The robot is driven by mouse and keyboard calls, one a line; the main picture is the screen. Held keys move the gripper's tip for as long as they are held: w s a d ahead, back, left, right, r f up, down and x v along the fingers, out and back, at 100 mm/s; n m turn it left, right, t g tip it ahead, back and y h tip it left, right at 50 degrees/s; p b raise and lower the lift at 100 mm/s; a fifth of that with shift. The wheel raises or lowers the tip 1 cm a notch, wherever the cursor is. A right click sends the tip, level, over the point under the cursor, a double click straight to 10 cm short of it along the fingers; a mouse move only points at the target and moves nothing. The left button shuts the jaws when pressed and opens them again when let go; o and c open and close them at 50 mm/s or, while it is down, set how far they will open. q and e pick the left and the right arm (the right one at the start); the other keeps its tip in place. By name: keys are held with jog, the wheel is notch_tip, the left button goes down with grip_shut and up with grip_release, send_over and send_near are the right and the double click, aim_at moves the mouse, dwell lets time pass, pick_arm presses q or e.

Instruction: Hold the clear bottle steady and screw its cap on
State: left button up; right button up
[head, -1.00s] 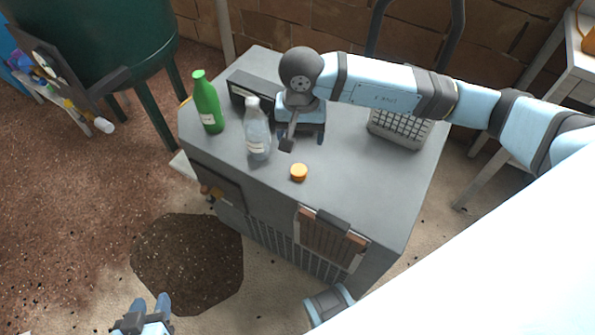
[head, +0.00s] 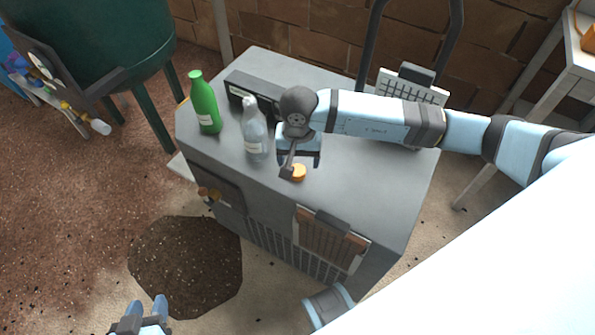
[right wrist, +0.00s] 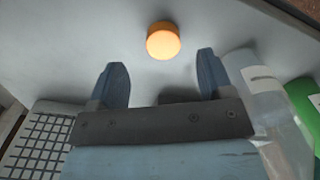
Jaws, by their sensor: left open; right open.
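The clear bottle (head: 255,135) stands upright on the grey cabinet top, left of my right gripper. It also shows at the right of the right wrist view (right wrist: 275,110). The orange cap (head: 299,172) lies on the cabinet top near the front edge, partly hidden by a finger of my right gripper (head: 301,168). In the right wrist view the cap (right wrist: 163,41) sits ahead of and between the open fingers (right wrist: 163,78), not held. My left gripper (head: 146,305) is open and empty, low at the bottom left, in front of the cabinet and far from the bottle.
A green bottle (head: 204,102) stands left of the clear bottle. A dark box (head: 252,93) lies behind it. A keyboard-like panel (head: 412,88) is at the back right. The cabinet top (head: 370,185) is clear at front right.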

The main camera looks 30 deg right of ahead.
aim_at(297, 170)
jog(key=f, duration=0.3)
jog(key=f+b, duration=0.1)
jog(key=f, duration=0.1)
jog(key=shift+w+f, duration=0.15)
jog(key=shift+w, duration=0.2)
jog(key=c, duration=1)
